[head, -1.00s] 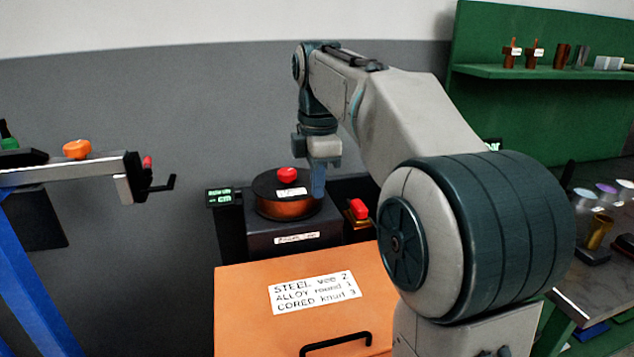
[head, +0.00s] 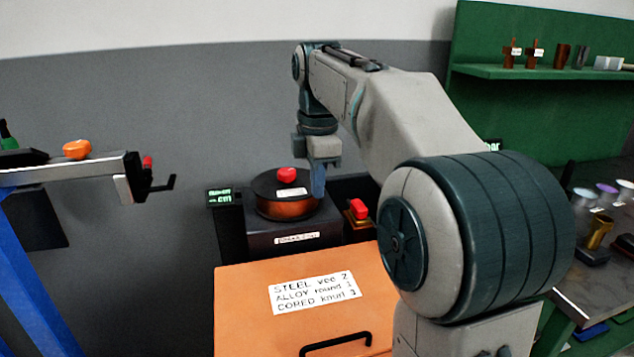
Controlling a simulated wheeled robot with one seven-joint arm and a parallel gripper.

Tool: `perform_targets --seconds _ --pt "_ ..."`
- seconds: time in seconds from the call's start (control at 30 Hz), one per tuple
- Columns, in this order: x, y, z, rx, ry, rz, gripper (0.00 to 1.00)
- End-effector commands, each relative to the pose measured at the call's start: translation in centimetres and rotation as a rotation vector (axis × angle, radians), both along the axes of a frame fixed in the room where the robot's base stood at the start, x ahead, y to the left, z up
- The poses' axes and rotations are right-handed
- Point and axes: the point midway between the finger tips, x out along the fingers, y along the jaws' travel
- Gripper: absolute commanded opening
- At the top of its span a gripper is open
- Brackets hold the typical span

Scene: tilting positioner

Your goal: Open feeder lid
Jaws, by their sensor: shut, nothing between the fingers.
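An orange lid (head: 240,310) with a black bar handle (head: 336,344) near its front edge lies closed in the lower middle of the head view. A white label on it lists steel, alloy and cored. I cannot tell whether this is the feeder lid. Behind it, a dark box (head: 262,233) carries a copper-coloured round spool (head: 287,208) with a black top and a red knob (head: 286,175). My gripper (head: 319,192) points down at the right side of the spool, shut and empty. I cannot tell whether it touches the spool.
A red button on a yellow-edged box (head: 358,209) stands right of the spool. A small green-lit display (head: 220,196) is at its left. A blue-legged frame with an orange knob (head: 77,149) stands far left. A green shelf (head: 540,72) and a crowded bench are at right.

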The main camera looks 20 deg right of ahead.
Motion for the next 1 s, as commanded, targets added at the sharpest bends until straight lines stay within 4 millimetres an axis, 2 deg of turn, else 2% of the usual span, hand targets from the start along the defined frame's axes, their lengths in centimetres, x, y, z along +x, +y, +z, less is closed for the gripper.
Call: perform_targets --seconds 0.27,0.4,0.77,0.87,1.0 --pt "0.0 0.0 0.0 0.000 0.000 0.000 0.00" --pt "0.0 0.0 0.0 0.000 0.000 0.000 0.32" --pt "0.0 0.0 0.5 0.000 -0.001 0.000 0.32" --pt "0.0 0.0 1.7 0.000 -0.003 0.000 0.32" --pt "-0.1 0.0 4.6 0.000 -0.004 0.000 0.32"
